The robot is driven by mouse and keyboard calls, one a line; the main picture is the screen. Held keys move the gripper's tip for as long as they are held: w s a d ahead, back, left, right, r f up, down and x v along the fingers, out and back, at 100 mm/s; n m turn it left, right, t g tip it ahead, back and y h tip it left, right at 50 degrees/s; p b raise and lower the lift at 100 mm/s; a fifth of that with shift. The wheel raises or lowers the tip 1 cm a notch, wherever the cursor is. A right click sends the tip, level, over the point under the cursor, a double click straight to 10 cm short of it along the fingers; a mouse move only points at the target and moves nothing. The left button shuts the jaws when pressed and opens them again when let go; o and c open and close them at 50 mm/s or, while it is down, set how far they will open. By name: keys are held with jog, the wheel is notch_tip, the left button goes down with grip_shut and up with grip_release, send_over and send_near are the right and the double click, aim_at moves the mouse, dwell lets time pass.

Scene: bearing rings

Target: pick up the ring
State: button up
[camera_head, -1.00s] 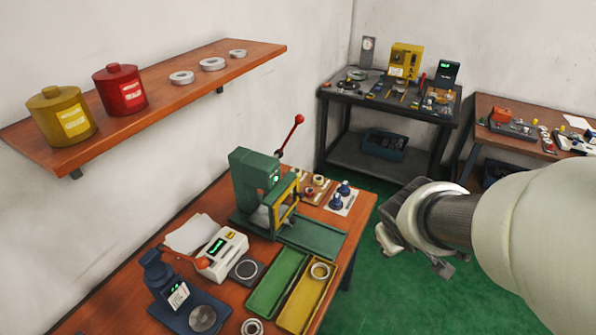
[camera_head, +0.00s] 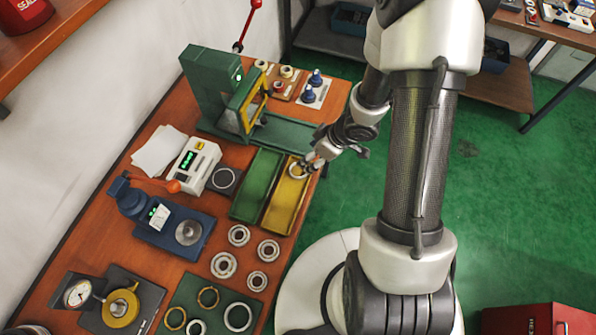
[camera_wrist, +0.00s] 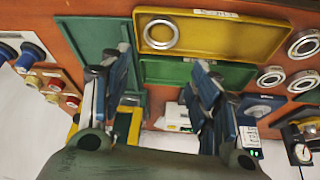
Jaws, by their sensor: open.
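A pale metal ring (camera_head: 298,171) lies in the far end of the yellow tray (camera_head: 279,215). In the wrist view the ring (camera_wrist: 147,33) lies flat near the left end of the yellow tray (camera_wrist: 235,38). My gripper (camera_head: 309,163) is close by the ring in the head view and partly hides that end of the tray. In the wrist view my gripper (camera_wrist: 162,62) is open, its two fingers spread with nothing between them. The ring is beyond the fingertips, not between them; its exact distance is hard to tell.
A green tray (camera_head: 257,186) lies beside the yellow one. A green press (camera_head: 207,85) stands behind. Several bearing rings (camera_head: 238,236) lie toward the front, with more on a dark green mat (camera_head: 210,318). A white meter (camera_head: 194,166) and blue device (camera_head: 165,224) stand at left.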

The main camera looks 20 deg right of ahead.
jog(key=b, duration=0.4)
send_over(300, 170)
jog(key=s, duration=0.1)
jog(key=f, duration=0.4)
jog(key=d+f, duration=0.1)
jog(key=f, duration=0.1)
jog(key=shift+s+f, duration=0.1)
jog(key=shift+f, duration=0.25)
jog(key=f+b, duration=0.2)
jog(key=f, duration=0.1)
jog(key=f+b, duration=0.1)
jog(key=shift+a+f+b, duration=0.25)
jog(key=shift+f+b, duration=0.05)
jog(key=shift+w+a+f, duration=0.1)
jog(key=shift+w+f, duration=0.15)
jog(key=shift+f, duration=0.05)
jog(key=shift+r, duration=0.1)
jog(key=c, duration=0.7)
